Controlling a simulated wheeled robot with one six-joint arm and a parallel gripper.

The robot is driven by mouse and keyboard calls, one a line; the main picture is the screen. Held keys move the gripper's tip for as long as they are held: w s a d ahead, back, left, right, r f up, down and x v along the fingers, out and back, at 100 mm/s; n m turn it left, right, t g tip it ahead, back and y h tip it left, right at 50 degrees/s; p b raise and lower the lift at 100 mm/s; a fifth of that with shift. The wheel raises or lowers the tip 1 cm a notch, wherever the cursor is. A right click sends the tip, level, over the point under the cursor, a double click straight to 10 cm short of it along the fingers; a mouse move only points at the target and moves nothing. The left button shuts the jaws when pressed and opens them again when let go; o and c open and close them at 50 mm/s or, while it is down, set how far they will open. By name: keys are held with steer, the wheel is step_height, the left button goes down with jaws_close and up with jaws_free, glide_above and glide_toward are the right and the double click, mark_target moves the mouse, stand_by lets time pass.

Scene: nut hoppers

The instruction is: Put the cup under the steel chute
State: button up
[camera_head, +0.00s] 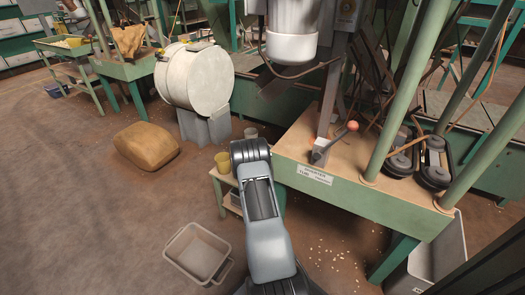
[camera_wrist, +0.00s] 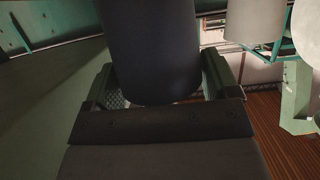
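In the head view a yellow cup (camera_head: 223,161) stands on a small low stand left of my arm, and a second, duller cup (camera_head: 250,132) shows behind my arm. I cannot tell which is the task's cup. A grey steel upright (camera_head: 329,92) comes down to the green-edged bench; I cannot tell whether it is the steel chute. My arm hides my gripper in the head view. In the wrist view my gripper (camera_wrist: 160,88) has its green fingers apart, with a dark rounded body (camera_wrist: 150,50) between or beyond them. I cannot tell whether they grip it.
The bench (camera_head: 345,192) holds a lever with an orange knob (camera_head: 352,126) and black belt wheels (camera_head: 435,160). A grey tub (camera_head: 183,262) and a brown sack (camera_head: 146,146) lie on the floor. A pale drum (camera_head: 195,80) stands behind.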

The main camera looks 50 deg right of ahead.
steer(key=o, duration=0.3)
steer(key=shift+s+a+f, duration=0.1)
steer(key=shift+s+f, duration=0.05)
steer(key=shift+f, duration=0.55)
steer(key=shift+r+p, duration=0.55)
steer(key=shift+r, duration=0.15)
steer(key=w+a+r+n+t+y+p, duration=0.1)
steer(key=a+r+n+t+y, duration=0.15)
steer(key=a+r, duration=0.6)
steer(key=w+a+r+n+t+y+p, duration=0.1)
steer(key=a+r+n+t+y, duration=0.2)
steer(key=a, duration=1)
steer(key=w+a+r+n+t+y+p, duration=0.1)
steer(key=a+r+n+y+p, duration=0.1)
steer(key=a+r+y, duration=0.6)
steer(key=s+a+r+n+g+y, duration=0.1)
steer(key=s+a+r+n+g, duration=0.15)
steer(key=s+a, duration=0.4)
steer(key=s+a+r+n+g, duration=0.1)
steer(key=s+a+n, duration=0.2)
steer(key=s+a, duration=0.4)
steer(key=s+a+g, duration=0.1)
steer(key=s, duration=0.3)
steer(key=s+a+n+g, duration=0.1)
steer(key=s, duration=0.4)
steer(key=s+n+g, duration=0.1)
steer(key=s, duration=0.3)
steer(key=shift+s+a+r+g+h, duration=0.2)
steer(key=shift+a+g+h, duration=0.15)
steer(key=shift+a+g, duration=0.05)
